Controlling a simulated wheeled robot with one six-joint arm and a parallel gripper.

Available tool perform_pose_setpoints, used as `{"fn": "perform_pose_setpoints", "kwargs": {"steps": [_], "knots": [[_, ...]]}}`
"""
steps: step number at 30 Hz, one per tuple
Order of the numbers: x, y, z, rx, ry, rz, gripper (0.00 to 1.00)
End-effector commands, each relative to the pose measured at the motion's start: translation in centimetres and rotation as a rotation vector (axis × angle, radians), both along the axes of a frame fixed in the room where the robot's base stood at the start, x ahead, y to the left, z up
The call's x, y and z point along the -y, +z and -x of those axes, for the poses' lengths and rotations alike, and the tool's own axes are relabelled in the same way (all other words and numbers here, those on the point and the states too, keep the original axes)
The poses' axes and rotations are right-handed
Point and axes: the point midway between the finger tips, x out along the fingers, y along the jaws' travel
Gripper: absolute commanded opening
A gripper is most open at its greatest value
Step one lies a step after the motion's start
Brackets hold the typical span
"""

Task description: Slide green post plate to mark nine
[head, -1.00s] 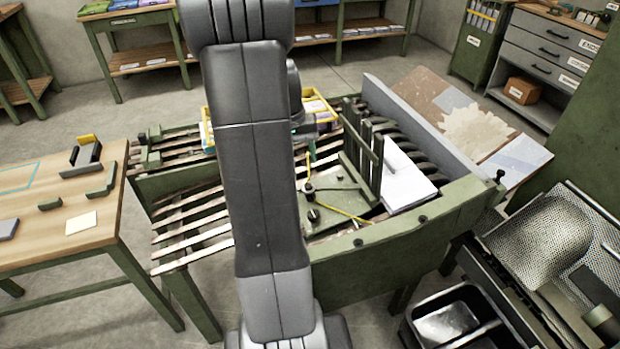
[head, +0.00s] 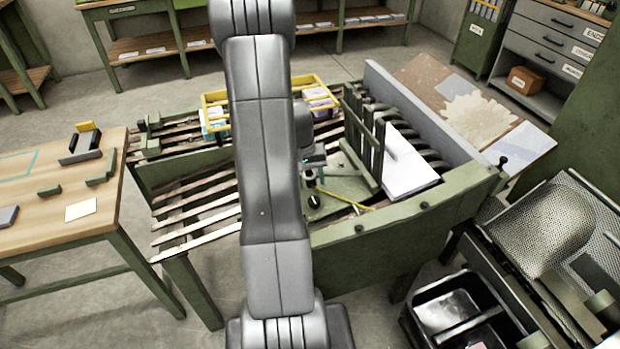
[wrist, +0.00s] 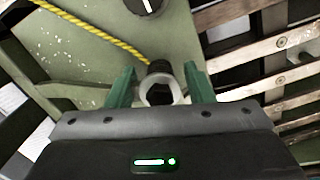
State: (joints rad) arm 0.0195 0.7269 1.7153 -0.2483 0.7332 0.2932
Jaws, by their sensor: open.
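The green post plate (head: 345,188) lies on the slatted green table, with upright green posts (head: 365,140) on its right side. The plate also fills the upper left of the wrist view (wrist: 65,50). My gripper (wrist: 160,80) is open, its two green fingers on either side of a dark upright knob with a pale ring (wrist: 160,90). I cannot tell whether the fingers touch it. In the head view my gripper (head: 313,166) is partly hidden by my arm, just above the knob. A second black knob (head: 314,201) stands nearer the front. No number marks are readable.
White sheets (head: 408,165) lean right of the posts, beside dark curved ribs and a grey side wall (head: 430,115). A yellow-framed tray (head: 318,92) stands behind. A yellow cord (wrist: 95,30) crosses the plate. A wooden side table (head: 50,220) stands at left.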

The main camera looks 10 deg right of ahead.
Motion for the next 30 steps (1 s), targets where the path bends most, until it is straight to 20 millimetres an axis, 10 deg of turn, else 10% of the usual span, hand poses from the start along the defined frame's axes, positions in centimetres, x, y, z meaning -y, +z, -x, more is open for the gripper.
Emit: {"fn": "perform_pose_setpoints", "kwargs": {"steps": [6, 14, 30], "knots": [[0.0, 0.0, 0.0, 0.000, 0.000, 0.000, 0.48], [0.0, 0.0, 0.0, 0.001, 0.000, 0.000, 0.00], [-6.5, -1.3, 1.1, 0.003, 0.003, -0.002, 0.00]]}}
